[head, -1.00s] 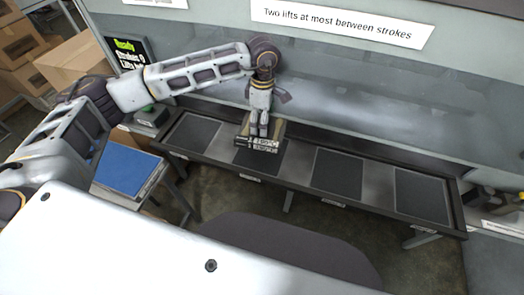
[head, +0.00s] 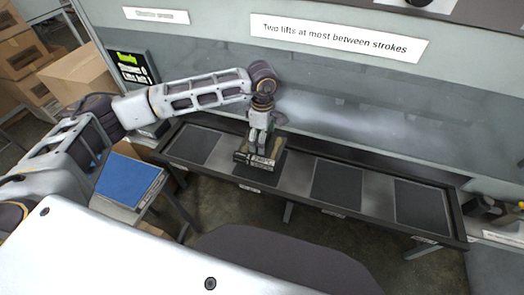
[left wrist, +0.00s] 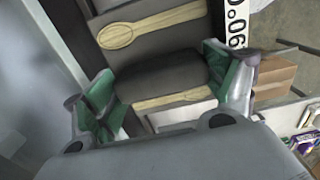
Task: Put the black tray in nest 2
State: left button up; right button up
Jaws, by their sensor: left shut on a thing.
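My left gripper (head: 262,146) is shut on the black tray (head: 256,161), which has a pale printed label on its front edge. It holds the tray at the second nest from the left (head: 274,172); I cannot tell whether the tray touches the nest floor. In the left wrist view, the green-padded fingers (left wrist: 168,100) straddle the dark tray (left wrist: 160,72). Pale wooden spoons (left wrist: 150,25) lie in it, partly hidden. The other dark nests stand bare: the first (head: 190,146), third (head: 337,182) and fourth (head: 421,206). My right gripper is not in view.
The nests sit in a long dark-rimmed bench (head: 300,165) below a grey wall with a lift-limit sign (head: 338,38). A blue-topped stand (head: 128,181) and cardboard boxes (head: 85,72) are at left.

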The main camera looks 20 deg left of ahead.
pick_arm(q)
jog(key=shift+f, duration=1.45)
jog(key=shift+f, duration=0.1)
jog(key=shift+f+p, duration=0.25)
jog(key=shift+p, duration=0.05)
jog(key=shift+f+p, duration=0.3)
jog(key=shift+f, duration=1.25)
jog(key=shift+f, duration=0.1)
